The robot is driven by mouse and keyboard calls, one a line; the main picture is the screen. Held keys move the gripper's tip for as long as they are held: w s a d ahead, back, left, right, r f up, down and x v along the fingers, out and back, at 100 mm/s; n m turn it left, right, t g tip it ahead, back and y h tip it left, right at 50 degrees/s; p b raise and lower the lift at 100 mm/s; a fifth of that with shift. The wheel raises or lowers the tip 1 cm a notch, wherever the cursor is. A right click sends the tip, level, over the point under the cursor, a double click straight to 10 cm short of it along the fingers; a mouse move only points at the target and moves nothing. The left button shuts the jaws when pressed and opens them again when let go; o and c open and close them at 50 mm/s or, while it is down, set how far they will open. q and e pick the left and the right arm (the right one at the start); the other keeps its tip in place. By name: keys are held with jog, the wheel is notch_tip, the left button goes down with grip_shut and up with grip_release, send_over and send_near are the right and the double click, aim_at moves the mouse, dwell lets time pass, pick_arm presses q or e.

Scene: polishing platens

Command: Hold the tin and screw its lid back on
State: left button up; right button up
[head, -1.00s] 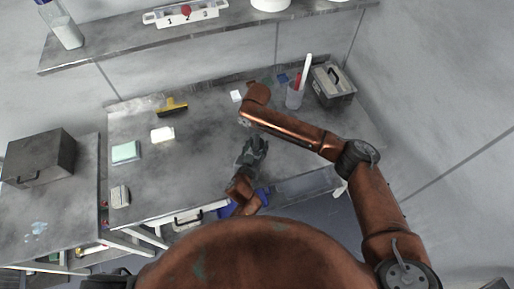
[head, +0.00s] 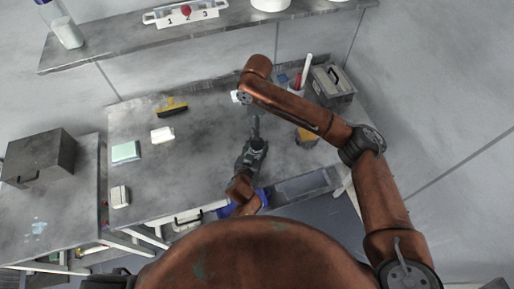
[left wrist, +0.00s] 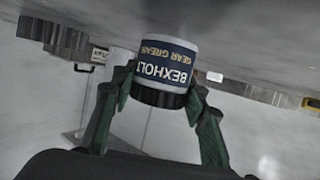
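The tin (left wrist: 165,62) shows in the left wrist view, white with a dark blue label, its lettering upside down in the picture. A black band (left wrist: 158,97) rings its near end; I cannot tell if this is the lid or the rim. The green fingers of my left gripper (left wrist: 162,92) stand against both sides of the tin near that band. In the head view my left gripper (head: 255,132) reaches forward over the bench, and I cannot make out the tin there. My right arm crosses above it; my right gripper is hidden. No separate lid is clearly visible.
The bench (head: 195,185) is mostly clear at left centre. A yellow-edged tool (head: 172,106), a white block (head: 162,135) and a green pad (head: 125,152) lie there. An amber object (head: 306,138) is partly hidden by my right arm.

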pick_arm(q)
jog(key=o, duration=0.5)
jog(key=shift+s, duration=0.1)
jog(key=v, duration=1.2)
